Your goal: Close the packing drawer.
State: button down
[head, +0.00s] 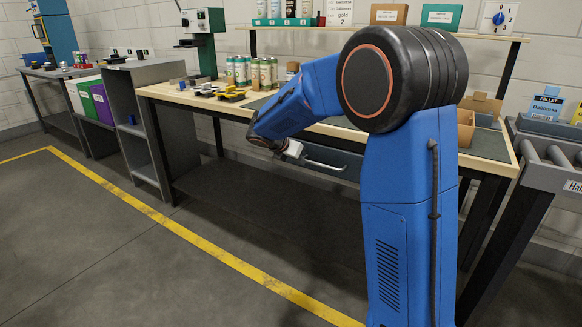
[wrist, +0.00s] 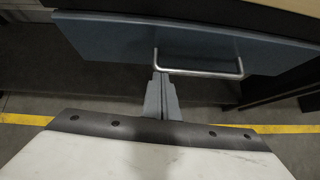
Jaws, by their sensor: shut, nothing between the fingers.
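The packing drawer has a blue-grey front (head: 345,158) under the workbench, partly hidden behind my blue arm. The drawer front (wrist: 110,38) fills the upper part of the wrist view. Its metal bar handle (head: 325,166) shows just right of my gripper (head: 298,152). In the wrist view, my gripper (wrist: 160,80) is shut and empty, its fingertips at the left end of the handle (wrist: 205,74). I cannot tell whether they touch the handle or the front. How far the drawer stands out is not clear.
The workbench top (head: 190,95) holds cans (head: 255,72) and dark and yellow items (head: 230,95). A grey shelf unit (head: 145,115) stands to the left, a roller conveyor (head: 550,160) to the right. The floor in front is clear, with a yellow line (head: 180,238).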

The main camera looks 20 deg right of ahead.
jog(key=shift+w+d, duration=0.5)
jog(key=shift+d, duration=0.15)
